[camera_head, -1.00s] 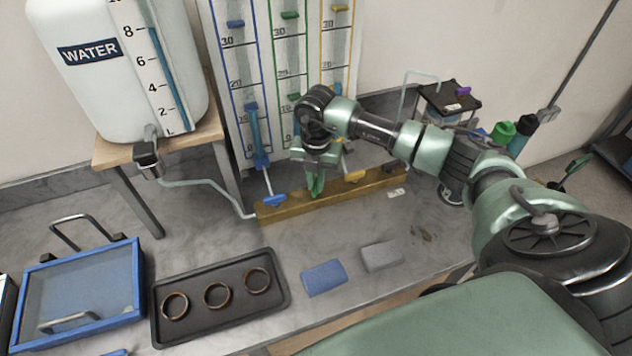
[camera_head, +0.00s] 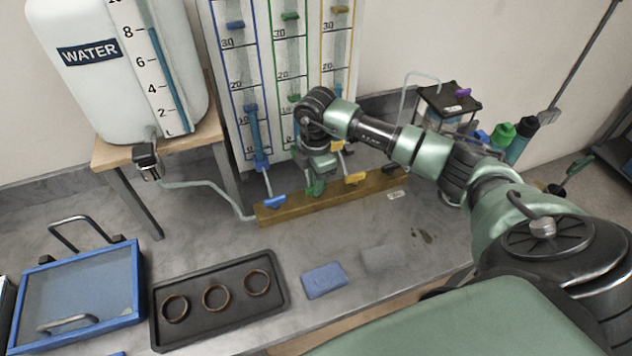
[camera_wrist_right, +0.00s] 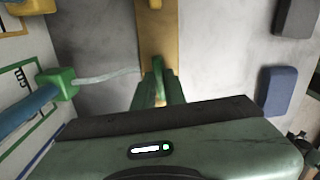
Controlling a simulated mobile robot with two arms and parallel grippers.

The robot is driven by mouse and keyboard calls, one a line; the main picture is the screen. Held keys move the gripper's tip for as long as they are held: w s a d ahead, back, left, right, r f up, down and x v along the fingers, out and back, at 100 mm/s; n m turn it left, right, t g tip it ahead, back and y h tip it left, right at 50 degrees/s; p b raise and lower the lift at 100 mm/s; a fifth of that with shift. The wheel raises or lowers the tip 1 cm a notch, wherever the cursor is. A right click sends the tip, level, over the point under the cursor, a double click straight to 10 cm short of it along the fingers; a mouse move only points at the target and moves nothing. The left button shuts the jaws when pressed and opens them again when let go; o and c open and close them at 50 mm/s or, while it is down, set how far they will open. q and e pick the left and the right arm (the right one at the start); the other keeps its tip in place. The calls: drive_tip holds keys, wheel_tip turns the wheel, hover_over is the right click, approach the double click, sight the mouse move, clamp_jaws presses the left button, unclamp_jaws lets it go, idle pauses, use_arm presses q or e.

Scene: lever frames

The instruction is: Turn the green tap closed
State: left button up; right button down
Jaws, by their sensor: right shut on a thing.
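The green tap shows in the right wrist view (camera_wrist_right: 157,64), its top standing over the wooden rail (camera_head: 330,206). My right gripper (camera_head: 315,187) points down at the rail between the blue tap (camera_head: 274,202) and the yellow tap (camera_head: 355,178). Its fingers are shut on the green tap, one on each side of it. In the head view the gripper hides most of the green tap, so its exact angle is hard to tell there. My left gripper is not in view.
Behind the rail stands a scaled panel with blue, green and yellow columns (camera_head: 289,60). A water tank (camera_head: 115,90) stands on a wooden stand to the left. A black tray with three rings (camera_head: 215,325), a blue sponge (camera_head: 324,280) and a grey block (camera_head: 380,258) lie in front.

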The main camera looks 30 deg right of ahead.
drive_tip(key=shift+w+d+r+m, duration=0.1)
drive_tip(key=shift+m, duration=0.5)
drive_tip(key=c, duration=1.5)
unclamp_jaws()
drive_tip(key=shift+o, duration=0.2)
wheel_tip(320, 180, up, 7)
drive_tip(key=shift+f+b, duration=0.1)
drive_tip(key=shift+b, duration=1.05)
drive_tip(key=shift+r, duration=0.5)
